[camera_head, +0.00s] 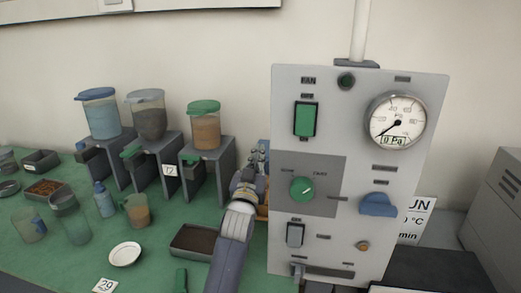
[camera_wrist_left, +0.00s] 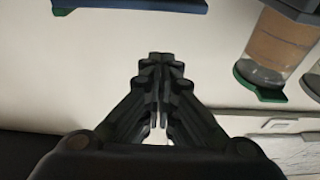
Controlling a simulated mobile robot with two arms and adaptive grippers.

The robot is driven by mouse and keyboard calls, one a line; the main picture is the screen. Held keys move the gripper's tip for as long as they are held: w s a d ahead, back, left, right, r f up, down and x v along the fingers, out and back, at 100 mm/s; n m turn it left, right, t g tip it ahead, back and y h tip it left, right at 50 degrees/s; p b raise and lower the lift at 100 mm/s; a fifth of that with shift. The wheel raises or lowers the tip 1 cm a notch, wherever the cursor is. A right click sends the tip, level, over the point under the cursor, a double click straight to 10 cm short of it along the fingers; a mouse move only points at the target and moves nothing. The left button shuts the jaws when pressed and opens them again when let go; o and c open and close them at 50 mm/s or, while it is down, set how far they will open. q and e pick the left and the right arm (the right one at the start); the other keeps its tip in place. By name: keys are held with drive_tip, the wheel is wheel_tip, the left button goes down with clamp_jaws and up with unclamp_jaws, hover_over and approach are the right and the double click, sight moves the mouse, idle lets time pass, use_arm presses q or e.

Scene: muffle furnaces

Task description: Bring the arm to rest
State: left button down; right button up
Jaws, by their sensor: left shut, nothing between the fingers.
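My left arm comes up from the bottom middle of the head view, beside the left edge of the grey control panel (camera_head: 357,250). My left gripper (camera_head: 262,158) is at its far end, small and partly hidden behind the panel's edge. In the left wrist view the left gripper (camera_wrist_left: 158,115) shows its fingers together, with nothing between them. My right gripper is in neither view.
The panel carries a gauge (camera_head: 397,121), a green switch (camera_head: 306,119) and knobs. Left of it, several lidded hoppers stand on grey stands on the green bench (camera_head: 75,270). A dark tray (camera_head: 194,241), white dish (camera_head: 125,254) and cups lie nearer.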

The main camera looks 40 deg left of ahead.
use_arm(q)
drive_tip(key=v, duration=0.6)
drive_tip(key=shift+f+b, duration=0.45)
